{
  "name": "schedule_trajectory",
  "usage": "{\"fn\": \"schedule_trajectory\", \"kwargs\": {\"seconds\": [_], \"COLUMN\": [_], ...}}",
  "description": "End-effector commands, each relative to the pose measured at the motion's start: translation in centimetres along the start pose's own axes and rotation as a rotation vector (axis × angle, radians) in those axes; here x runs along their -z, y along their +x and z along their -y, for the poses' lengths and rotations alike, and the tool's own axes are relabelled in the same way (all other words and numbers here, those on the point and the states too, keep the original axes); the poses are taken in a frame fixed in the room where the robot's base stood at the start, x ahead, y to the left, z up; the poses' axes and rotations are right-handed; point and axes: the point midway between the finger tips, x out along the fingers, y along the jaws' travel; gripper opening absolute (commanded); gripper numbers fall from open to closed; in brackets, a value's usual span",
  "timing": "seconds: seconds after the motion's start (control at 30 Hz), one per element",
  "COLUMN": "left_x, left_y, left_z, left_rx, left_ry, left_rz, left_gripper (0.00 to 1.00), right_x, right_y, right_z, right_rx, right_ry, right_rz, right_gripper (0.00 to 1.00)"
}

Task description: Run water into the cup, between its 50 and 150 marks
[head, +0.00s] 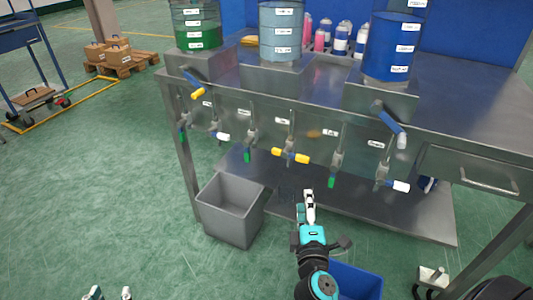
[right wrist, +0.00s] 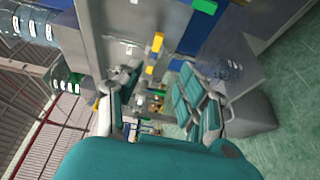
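I cannot make out a marked cup in either view. Three labelled tanks stand on the steel bench: one with green liquid (head: 197,35), one grey-blue (head: 282,40) and one blue (head: 390,50); their labels are too small to read. Taps with yellow (head: 290,156), white and green handles hang along the bench front. My right gripper (head: 309,198) is in front of the bench, below the middle yellow-handled tap. In the right wrist view its fingers (right wrist: 157,100) stand apart with nothing visible held. My left gripper (head: 110,293) shows only its separated fingertips at the bottom edge.
A grey bin (head: 232,207) stands on the floor left of my right gripper. A blue bin (head: 357,282) is at the bottom. The steel lower shelf (head: 400,210) lies behind.

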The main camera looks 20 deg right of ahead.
Motion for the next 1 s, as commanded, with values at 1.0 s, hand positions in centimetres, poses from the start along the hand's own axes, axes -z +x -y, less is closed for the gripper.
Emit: {"fn": "schedule_trajectory", "kwargs": {"seconds": [1.0], "left_x": [1.1], "left_y": [0.1], "left_z": [-0.1], "left_rx": [-0.003], "left_ry": [0.000], "left_rz": [-0.057], "left_gripper": [0.40], "right_x": [0.0], "right_y": [16.9], "right_z": [-0.3], "right_rx": [-0.008], "right_ry": [-0.012], "right_rz": [0.000], "right_gripper": [0.39]}}
